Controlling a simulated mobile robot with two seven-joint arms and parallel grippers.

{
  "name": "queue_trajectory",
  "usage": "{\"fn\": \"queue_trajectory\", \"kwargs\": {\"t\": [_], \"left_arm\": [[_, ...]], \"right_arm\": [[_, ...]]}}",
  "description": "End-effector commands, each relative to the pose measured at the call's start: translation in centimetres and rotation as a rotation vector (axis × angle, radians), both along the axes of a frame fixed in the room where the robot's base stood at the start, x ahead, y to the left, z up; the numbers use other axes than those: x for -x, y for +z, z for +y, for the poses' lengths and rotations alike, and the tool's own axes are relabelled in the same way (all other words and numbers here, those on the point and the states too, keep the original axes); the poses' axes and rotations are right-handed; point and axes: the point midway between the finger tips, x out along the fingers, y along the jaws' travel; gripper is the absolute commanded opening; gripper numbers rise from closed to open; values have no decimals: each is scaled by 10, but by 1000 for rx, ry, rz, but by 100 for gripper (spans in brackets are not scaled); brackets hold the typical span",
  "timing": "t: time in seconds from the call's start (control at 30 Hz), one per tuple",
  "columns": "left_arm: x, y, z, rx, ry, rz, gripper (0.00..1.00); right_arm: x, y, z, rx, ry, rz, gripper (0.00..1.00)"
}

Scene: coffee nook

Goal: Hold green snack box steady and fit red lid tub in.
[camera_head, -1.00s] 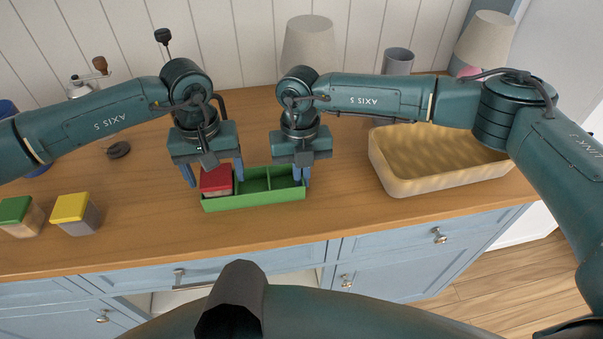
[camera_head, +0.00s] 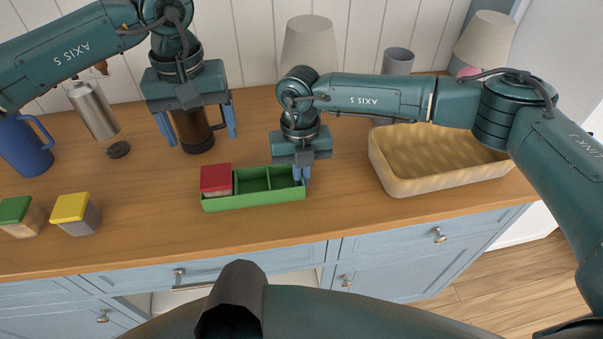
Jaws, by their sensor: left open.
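The green snack box (camera_head: 262,198) stands on the counter, with open compartments in its middle and right. The red lid tub (camera_head: 215,179) sits in its left compartment, upright, with its red lid above the rim. My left gripper (camera_head: 199,132) is open and empty, raised above and behind the tub and apart from it. My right gripper (camera_head: 301,174) is at the box's right end, its fingers close together on the end wall. Its fingertips are partly hidden, but it appears shut on the box.
A yellow-lidded tub (camera_head: 77,214) and a green-lidded tub (camera_head: 20,216) stand at the left. A blue jug (camera_head: 25,147), a metal grinder (camera_head: 95,112) and a dark pot (camera_head: 193,138) stand behind. A tan basket (camera_head: 440,181) is at the right. The front counter is clear.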

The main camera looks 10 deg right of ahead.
Motion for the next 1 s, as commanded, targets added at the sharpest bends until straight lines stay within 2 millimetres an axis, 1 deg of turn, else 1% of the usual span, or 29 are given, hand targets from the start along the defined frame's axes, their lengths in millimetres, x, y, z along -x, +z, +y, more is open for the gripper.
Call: {"fn": "queue_trajectory", "kwargs": {"t": [0.1, 0.3, 0.33, 0.6, 0.87, 0.97, 1.0], "left_arm": [[0, 8, 0, 0, 0, -1, 80], [0, 9, 0, 0, 0, 0, 80], [0, 9, 0, 0, 0, 0, 80], [0, 9, 0, 0, 0, 0, 80], [0, 9, 0, 0, 0, 0, 80], [0, 9, 0, 0, 0, 0, 80], [0, 9, 0, 0, 0, 0, 80]], "right_arm": [[0, 0, 0, 0, 0, 0, 0], [0, 0, 0, 0, 0, 0, 0], [0, 0, 0, 0, 0, 0, 6], [0, 0, 0, 0, 0, 0, 28], [0, 1, 0, 0, 0, -1, 29], [-2, 9, 0, -1, 0, -3, 29], [-3, 14, 0, -1, 0, -3, 29]]}}
